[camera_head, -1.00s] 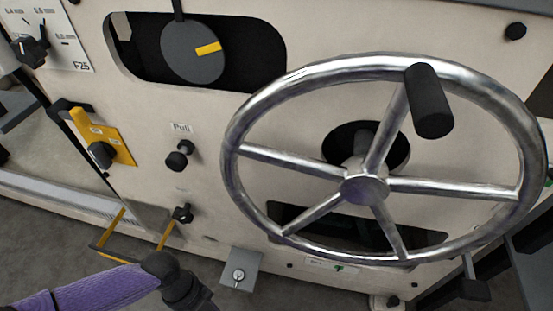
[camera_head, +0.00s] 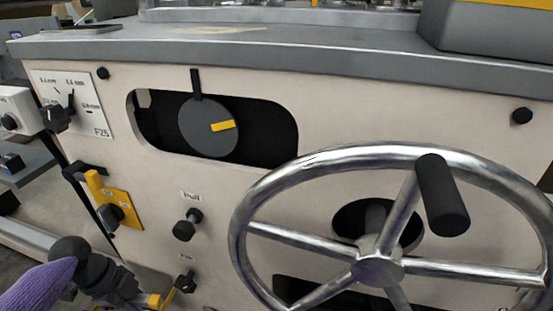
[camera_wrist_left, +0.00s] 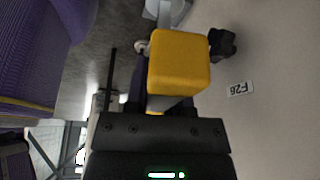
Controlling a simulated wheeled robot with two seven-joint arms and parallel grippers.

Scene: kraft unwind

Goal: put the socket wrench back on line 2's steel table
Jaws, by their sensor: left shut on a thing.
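My left gripper (camera_head: 157,301) is at the bottom left of the head view, low before the cream machine front, mostly cut off by the frame edge. In the left wrist view a yellow block (camera_wrist_left: 180,62) stands in front of the dark gripper body. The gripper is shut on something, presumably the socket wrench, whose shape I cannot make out. A pale metal piece (camera_wrist_left: 168,12) shows beyond the block; I cannot tell whether it belongs to the wrench. No steel table can be identified for certain. My right gripper is not in view.
A chrome handwheel (camera_head: 378,270) with a black handle sticks out at the right. Black knobs (camera_head: 186,226) and a yellow switch plate (camera_head: 105,200) project from the panel (camera_head: 330,110). A grey top (camera_head: 300,55) runs above it. A black knob (camera_wrist_left: 222,42) also shows in the wrist view.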

